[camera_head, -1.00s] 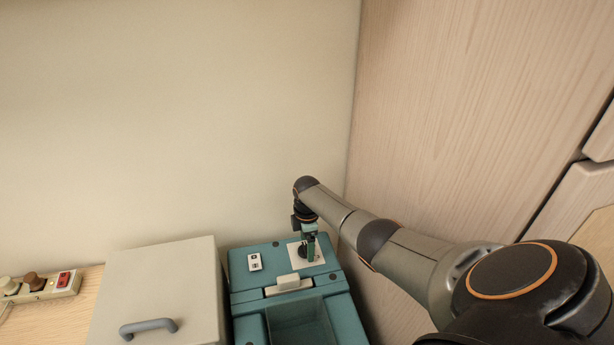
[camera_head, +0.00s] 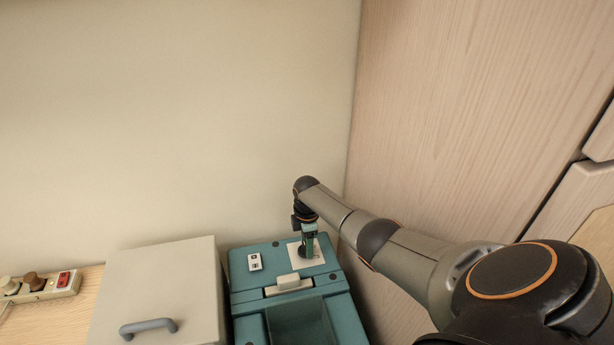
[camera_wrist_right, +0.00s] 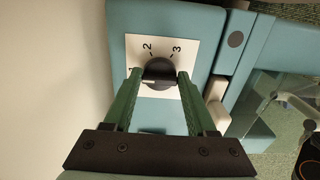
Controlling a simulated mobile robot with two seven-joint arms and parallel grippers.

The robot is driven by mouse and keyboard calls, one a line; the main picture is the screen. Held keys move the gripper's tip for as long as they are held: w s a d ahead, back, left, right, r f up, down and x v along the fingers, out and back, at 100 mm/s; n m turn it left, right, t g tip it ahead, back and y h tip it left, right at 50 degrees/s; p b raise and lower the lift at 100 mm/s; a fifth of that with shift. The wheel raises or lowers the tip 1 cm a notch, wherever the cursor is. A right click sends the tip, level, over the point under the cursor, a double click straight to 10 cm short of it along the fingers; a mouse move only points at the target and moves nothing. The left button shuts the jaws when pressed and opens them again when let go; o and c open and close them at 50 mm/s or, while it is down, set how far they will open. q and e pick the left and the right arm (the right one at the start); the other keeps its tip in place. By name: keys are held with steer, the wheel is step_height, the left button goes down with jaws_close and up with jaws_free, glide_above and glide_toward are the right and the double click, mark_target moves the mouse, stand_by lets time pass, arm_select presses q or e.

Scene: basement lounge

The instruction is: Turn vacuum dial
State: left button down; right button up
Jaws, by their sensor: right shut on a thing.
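The vacuum (camera_head: 241,297) is a teal box standing against the wall in the head view. Its black round dial (camera_wrist_right: 159,72) sits on a white plate (camera_wrist_right: 178,42) marked 2 and 3, with a further mark partly hidden by a finger. A pale pointer line on the dial faces left in the right wrist view. My right gripper (camera_head: 308,254) comes down from above onto the dial. In the right wrist view its two green fingers (camera_wrist_right: 158,76) are shut on the dial, one on each side. My left gripper is not in view.
A beige box (camera_head: 160,290) with a grey handle stands close to the left of the vacuum. A power strip (camera_head: 42,288) with plugs lies on the wooden surface at far left. A wooden cabinet panel (camera_head: 450,110) rises to the right, close to my right arm.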

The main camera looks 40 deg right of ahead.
steer(key=shift+m, duration=0.3)
steer(key=shift+m+p, duration=0.45)
steer(key=shift+m, duration=0.35)
steer(key=m+p, duration=0.1)
steer(key=m, duration=0.2)
steer(key=shift+s+a+m, duration=0.1)
steer(key=shift+a+m, duration=0.05)
steer(key=shift+m, duration=0.15)
steer(key=m, duration=0.5)
steer(key=shift+a+p, duration=0.1)
steer(key=shift+p, duration=0.25)
steer(key=m, duration=0.6)
steer(key=shift+a+m, duration=0.1)
steer(key=shift+m, duration=0.3)
steer(key=m, duration=0.6)
steer(key=shift+a, duration=0.1)
steer(key=shift+m, duration=0.3)
